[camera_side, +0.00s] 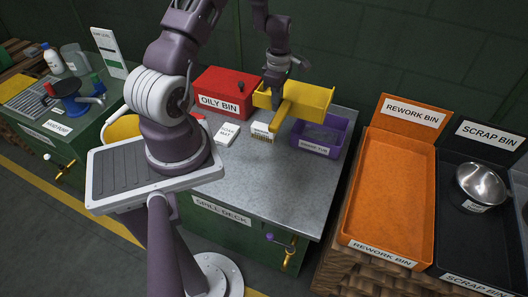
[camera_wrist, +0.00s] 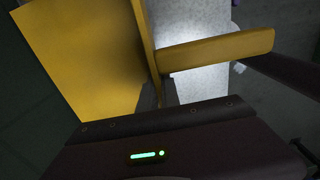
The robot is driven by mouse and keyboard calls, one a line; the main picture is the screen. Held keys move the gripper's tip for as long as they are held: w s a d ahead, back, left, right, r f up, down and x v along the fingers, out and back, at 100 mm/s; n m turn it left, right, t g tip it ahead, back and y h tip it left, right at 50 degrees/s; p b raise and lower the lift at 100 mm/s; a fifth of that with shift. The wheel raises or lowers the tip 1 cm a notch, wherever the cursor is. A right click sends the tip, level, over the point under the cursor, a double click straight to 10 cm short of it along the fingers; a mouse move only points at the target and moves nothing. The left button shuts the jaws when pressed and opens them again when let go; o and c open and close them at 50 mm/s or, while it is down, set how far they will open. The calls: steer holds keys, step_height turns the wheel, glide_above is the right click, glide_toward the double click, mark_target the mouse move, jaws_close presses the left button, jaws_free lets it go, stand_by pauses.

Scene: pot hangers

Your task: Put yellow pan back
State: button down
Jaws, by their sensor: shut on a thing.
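The yellow pan (camera_side: 308,97) is a boxy tray with a thick handle (camera_side: 283,117) pointing toward the front. My gripper (camera_side: 272,87) is shut on the pan's rim near the handle side and holds it above the back of the spill deck (camera_side: 295,178). In the wrist view the pan's broad yellow wall (camera_wrist: 85,55) fills the upper left, and its handle (camera_wrist: 220,50) reaches right. My fingertips (camera_wrist: 164,92) are at the rim, partly hidden by the pan.
A red oily bin (camera_side: 222,88) stands left of the pan, and a purple tub (camera_side: 318,150) below it at right. A white soak mat (camera_side: 228,132) and a brush (camera_side: 262,133) lie between. The orange rework bin (camera_side: 392,185) stands right. The deck's front is clear.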

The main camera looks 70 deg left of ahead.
steer(key=s+a+f, duration=0.1)
steer(key=s+f, duration=0.6)
steer(key=s, duration=0.1)
steer(key=s+d+f, duration=0.7)
steer(key=s+d, duration=0.1)
steer(key=s, duration=0.3)
steer(key=f, duration=0.8)
steer(key=shift+s+d+f, duration=0.25)
steer(key=shift+d+f, duration=0.15)
steer(key=shift+f, duration=0.45)
steer(key=c, duration=1.6)
jaws_free()
steer(key=shift+o, duration=0.2)
